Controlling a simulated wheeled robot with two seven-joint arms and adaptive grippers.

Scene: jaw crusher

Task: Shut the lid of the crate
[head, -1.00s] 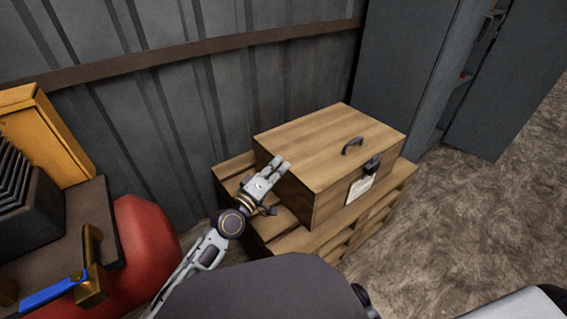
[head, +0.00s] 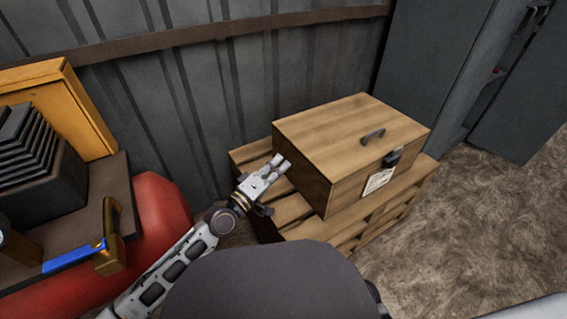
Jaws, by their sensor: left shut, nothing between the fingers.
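The wooden crate (head: 343,193) sits on a slatted wooden pallet stack near the corrugated wall. Its lid (head: 340,135) lies flat on top and looks shut, with a dark handle (head: 373,136) on it. A dark latch (head: 391,158) and a pale paper tag (head: 379,180) are on the front side. My left gripper (head: 279,166) is shut and empty, with its fingertips beside the crate's left side. I cannot tell whether they touch it. My right gripper is not in view.
The pallet stack (head: 290,208) sticks out left of and below the crate. A grey cabinet (head: 430,65) stands behind right. Bare floor (head: 480,220) lies to the right.

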